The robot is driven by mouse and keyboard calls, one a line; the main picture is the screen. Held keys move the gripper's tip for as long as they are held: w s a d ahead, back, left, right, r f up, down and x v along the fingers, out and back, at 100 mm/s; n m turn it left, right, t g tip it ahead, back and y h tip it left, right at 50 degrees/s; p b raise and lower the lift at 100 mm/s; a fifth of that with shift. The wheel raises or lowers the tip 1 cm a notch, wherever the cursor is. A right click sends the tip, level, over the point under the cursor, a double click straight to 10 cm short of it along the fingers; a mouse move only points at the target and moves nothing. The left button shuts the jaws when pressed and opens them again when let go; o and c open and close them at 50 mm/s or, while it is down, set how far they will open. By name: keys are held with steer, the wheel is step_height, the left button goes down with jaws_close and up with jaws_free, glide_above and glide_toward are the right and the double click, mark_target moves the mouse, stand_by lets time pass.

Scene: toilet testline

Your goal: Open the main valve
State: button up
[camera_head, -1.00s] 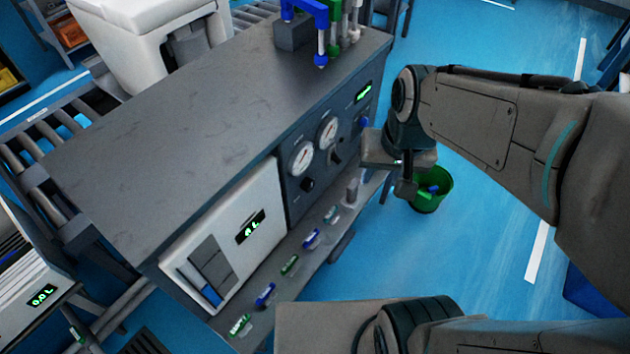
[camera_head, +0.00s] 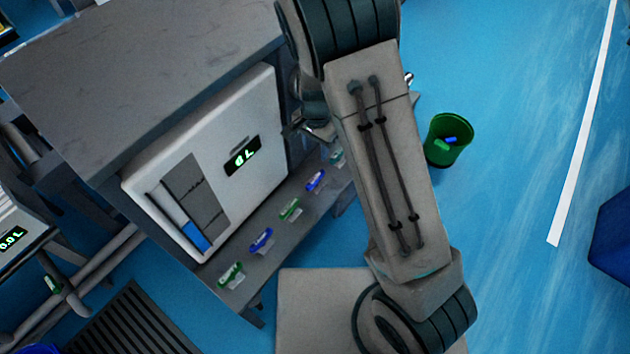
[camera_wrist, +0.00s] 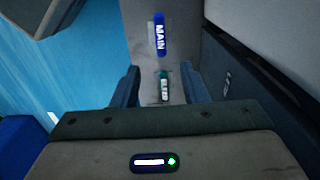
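The main valve (camera_wrist: 160,35) is a blue handle marked MAIN on a grey surface in the upper middle of the wrist view. A green handle (camera_wrist: 164,88) with a hard-to-read label sits nearer, framed between my fingers. My gripper (camera_wrist: 160,85) is open, its two dark fingers apart, with nothing held. The blue main handle lies beyond the fingertips, apart from them. My arm hides the far ledge and most of my gripper.
A white panel with a green display (camera_head: 200,165) stands above the ledge, under the grey bench top (camera_head: 130,75). A green bin (camera_head: 447,140) with small items stands on the blue floor to the right. Open floor lies beyond it.

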mark_target(315, 178)
step_height(315, 178, down, 14)
steer(key=b, duration=0.4)
steer(key=shift+f, duration=0.2)
jaws_close()
